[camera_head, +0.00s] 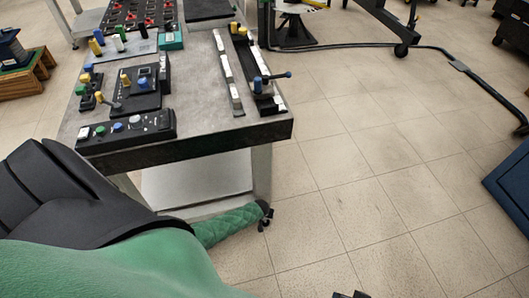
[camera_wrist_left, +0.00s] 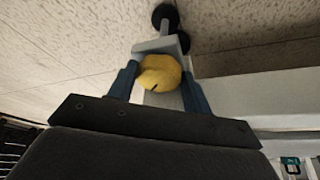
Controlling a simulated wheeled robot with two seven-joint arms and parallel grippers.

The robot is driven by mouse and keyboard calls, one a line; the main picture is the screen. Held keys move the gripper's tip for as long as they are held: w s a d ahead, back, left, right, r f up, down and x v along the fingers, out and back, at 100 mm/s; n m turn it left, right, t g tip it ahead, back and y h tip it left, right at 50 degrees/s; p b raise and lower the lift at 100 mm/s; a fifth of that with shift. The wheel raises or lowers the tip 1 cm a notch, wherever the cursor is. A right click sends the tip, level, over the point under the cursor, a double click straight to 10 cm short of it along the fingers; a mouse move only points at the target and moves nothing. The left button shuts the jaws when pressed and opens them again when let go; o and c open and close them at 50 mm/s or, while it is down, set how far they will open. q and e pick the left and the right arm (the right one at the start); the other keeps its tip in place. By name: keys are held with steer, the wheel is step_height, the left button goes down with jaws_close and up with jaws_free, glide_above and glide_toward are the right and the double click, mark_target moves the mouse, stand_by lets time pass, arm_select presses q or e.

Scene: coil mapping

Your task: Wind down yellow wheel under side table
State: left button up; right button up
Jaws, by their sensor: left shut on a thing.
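The yellow wheel (camera_wrist_left: 160,72) is in the left wrist view, at the foot of a pale table leg with a dark caster (camera_wrist_left: 166,17) beyond it. My left gripper (camera_wrist_left: 158,82) is shut on the wheel, with one blue finger on each side. The side table (camera_head: 203,82) is in the head view, with a pale leg (camera_head: 262,168) at its near right corner. My left arm reaches low toward that leg. The wheel and left fingers cannot be made out in the head view. A dark part at its bottom edge may be my right gripper (camera_head: 350,295); its jaws are unclear.
The table top carries a black control box (camera_head: 128,132), a joystick unit (camera_head: 142,92), rails with white blocks and a blue-handled part (camera_head: 272,78). A cable (camera_head: 458,65) runs over the floor behind. The tiled floor (camera_head: 370,165) right of the table is clear.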

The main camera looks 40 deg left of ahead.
stand_by(0.4)
arm_select(q)
steer(key=o, duration=0.7)
steer(key=shift+r, duration=0.1)
steer(key=a+p+v, duration=0.1)
steer(key=v, duration=0.6)
steer(key=shift+d+r, duration=0.3)
steer(key=shift+d, duration=0.25)
arm_select(e)
steer(key=shift+s+d+r, duration=0.3)
steer(key=shift+d+r, duration=0.55)
steer(key=shift+r, duration=0.05)
arm_select(q)
steer(key=shift+s, duration=0.15)
